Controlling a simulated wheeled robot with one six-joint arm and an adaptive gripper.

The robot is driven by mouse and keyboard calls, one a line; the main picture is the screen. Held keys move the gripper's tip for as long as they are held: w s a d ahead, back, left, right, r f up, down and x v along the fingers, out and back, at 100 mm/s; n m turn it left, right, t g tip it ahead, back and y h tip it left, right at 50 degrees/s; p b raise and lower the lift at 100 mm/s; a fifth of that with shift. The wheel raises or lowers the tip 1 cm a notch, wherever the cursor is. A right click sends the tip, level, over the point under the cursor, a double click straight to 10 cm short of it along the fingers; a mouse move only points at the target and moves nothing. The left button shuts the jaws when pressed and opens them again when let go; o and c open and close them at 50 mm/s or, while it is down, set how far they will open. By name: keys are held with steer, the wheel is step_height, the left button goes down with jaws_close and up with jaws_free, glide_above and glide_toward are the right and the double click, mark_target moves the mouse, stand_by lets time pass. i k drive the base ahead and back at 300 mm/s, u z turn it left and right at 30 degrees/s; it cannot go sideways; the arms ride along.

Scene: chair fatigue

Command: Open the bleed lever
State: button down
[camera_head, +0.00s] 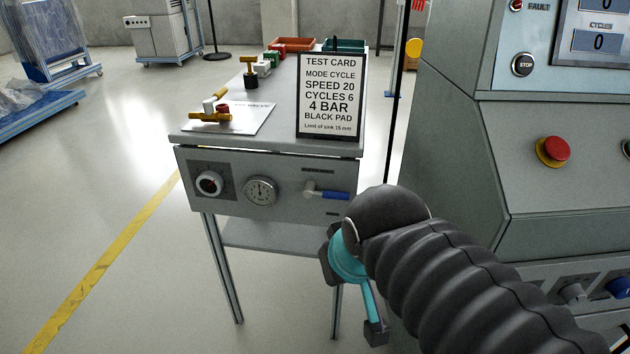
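A lever with a blue handle (333,195) sits on the front panel of the grey bench, right of a round gauge. Its handle lies about level and points right; the label beside it is too small to read. My gripper (348,268) is below and slightly right of this lever in the picture, apart from it. Its cyan body and dark end pieces show, partly hidden behind my black-sleeved arm. I cannot tell whether the fingers are open or shut, and no held object shows.
The bench panel (292,214) also carries a gauge (260,191) and a round dial (209,183). A test card (330,96) and brass fittings (211,117) are on top. A grey machine cabinet (460,170) with a red button (554,151) stands close right. Open floor lies left.

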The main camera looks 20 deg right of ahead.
mark_target(329, 195)
steer(key=z, duration=0.55)
steer(key=k, duration=1.3)
steer(key=z, duration=0.15)
steer(key=i, duration=0.55)
steer(key=u, duration=0.35)
